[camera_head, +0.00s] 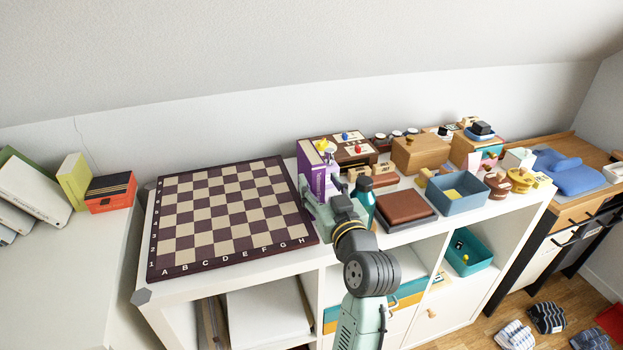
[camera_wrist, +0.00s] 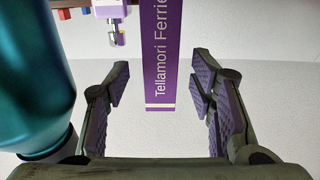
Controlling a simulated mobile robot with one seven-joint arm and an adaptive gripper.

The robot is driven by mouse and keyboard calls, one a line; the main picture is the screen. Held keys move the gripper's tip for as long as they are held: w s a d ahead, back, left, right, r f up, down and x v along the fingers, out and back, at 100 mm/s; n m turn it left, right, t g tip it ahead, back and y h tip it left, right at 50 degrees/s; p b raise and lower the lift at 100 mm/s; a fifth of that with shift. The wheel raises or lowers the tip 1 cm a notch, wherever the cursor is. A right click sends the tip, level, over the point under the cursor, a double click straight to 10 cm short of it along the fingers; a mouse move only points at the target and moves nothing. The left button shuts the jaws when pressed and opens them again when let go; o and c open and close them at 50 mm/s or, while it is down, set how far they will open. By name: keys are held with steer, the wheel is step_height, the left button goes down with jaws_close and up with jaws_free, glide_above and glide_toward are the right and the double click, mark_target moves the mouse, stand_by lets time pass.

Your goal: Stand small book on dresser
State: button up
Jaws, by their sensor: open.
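The small purple book (camera_head: 309,172) stands upright on the white dresser (camera_head: 283,266), just right of the chessboard. In the wrist view, the book's purple spine (camera_wrist: 161,50) with pale lettering faces me between the finger lines. My gripper (camera_head: 322,205) is at the near side of the book. In the wrist view my gripper (camera_wrist: 160,78) is open, with one finger on each side of the spine and visible gaps on both sides. I cannot tell how deep the book sits between the fingertips. My arm hides part of the dresser front.
A teal bottle (camera_head: 366,187) stands close right of my gripper and fills the left of the wrist view (camera_wrist: 32,75). The chessboard (camera_head: 222,217) covers the dresser's left. A brown box (camera_head: 406,207), a blue-grey bin (camera_head: 458,193) and other items crowd the right.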

steer(key=p+x, duration=0.1)
steer(key=x, duration=0.2)
steer(key=p+x, duration=0.1)
steer(key=x, duration=0.3)
steer(key=shift+w+r, duration=0.1)
steer(key=shift+r, duration=0.1)
steer(key=shift+c, duration=0.4)
jaws_close()
